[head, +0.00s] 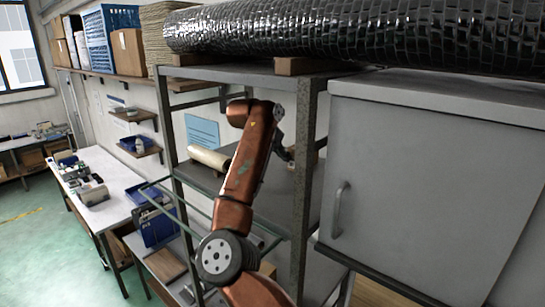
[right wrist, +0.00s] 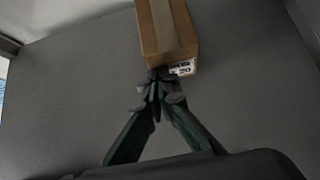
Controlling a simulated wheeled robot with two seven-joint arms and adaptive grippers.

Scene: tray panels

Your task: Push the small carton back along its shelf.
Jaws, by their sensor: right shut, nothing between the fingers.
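The small carton (right wrist: 168,28) is a brown box with a tape strip and a white printed label on its near end. In the right wrist view it lies on the grey shelf (right wrist: 75,70), at the top middle. My right gripper (right wrist: 160,74) is shut and empty, its fingertips at the carton's near, labelled end. They appear to touch it, but a small gap cannot be ruled out. In the head view my right gripper (head: 287,154) is partly hidden by my arm, over the middle shelf (head: 275,207) of the rack. The carton is mostly hidden there. My left gripper is not in view.
A pale roll (head: 209,158) lies on the same shelf, left of my arm. A rack post (head: 303,190) stands close to the right of my gripper. A grey cabinet (head: 430,170) is further right. A dark wrapped roll (head: 360,35) lies on top.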

